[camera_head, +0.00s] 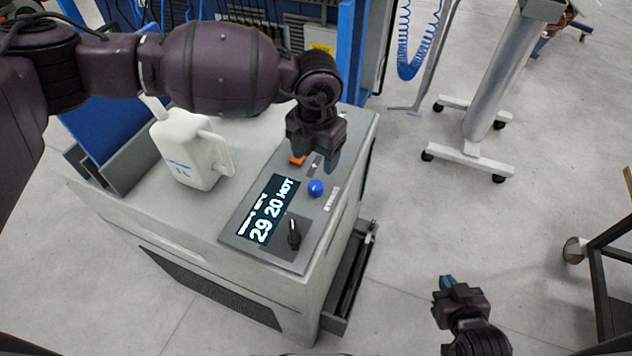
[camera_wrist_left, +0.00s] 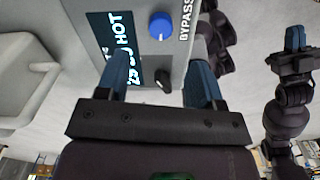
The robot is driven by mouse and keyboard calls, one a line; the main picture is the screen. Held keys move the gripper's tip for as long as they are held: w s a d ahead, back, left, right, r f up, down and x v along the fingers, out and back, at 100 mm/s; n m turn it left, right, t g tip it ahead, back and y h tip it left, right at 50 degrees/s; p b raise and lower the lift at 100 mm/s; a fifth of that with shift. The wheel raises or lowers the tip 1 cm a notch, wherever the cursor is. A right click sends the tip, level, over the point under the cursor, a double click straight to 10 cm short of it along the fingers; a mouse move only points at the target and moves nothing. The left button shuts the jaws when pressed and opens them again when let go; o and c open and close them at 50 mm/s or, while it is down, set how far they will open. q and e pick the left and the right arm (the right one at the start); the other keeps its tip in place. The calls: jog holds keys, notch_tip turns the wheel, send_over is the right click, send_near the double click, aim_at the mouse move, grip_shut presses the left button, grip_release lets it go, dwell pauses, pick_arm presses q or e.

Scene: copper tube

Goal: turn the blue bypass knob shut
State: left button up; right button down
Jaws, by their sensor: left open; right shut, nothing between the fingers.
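The blue bypass knob (camera_head: 316,188) sits on the grey control panel (camera_head: 262,250) on top of the cabinet, beside the lettering. It also shows in the left wrist view (camera_wrist_left: 161,26), beyond my open fingers. My left gripper (camera_head: 328,160) hangs above the far end of the panel, apart from the knob. In the left wrist view my left gripper (camera_wrist_left: 158,85) has its two blue-tipped fingers spread with nothing between them. My right gripper (camera_head: 446,283) is shut and empty, low over the floor to the right of the cabinet.
A black knob (camera_head: 294,236) stands at the near end of the panel, beside the lit display (camera_head: 268,212). An orange button (camera_head: 297,159) is near my left gripper. A white jug (camera_head: 184,150) stands left of the panel. Open floor lies right of the cabinet.

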aim_at(316, 184)
pick_arm(q)
notch_tip(316, 184, down, 9)
jog(key=shift+f+p, duration=0.15)
jog(key=shift+p, duration=0.25)
jog(key=c, duration=0.9)
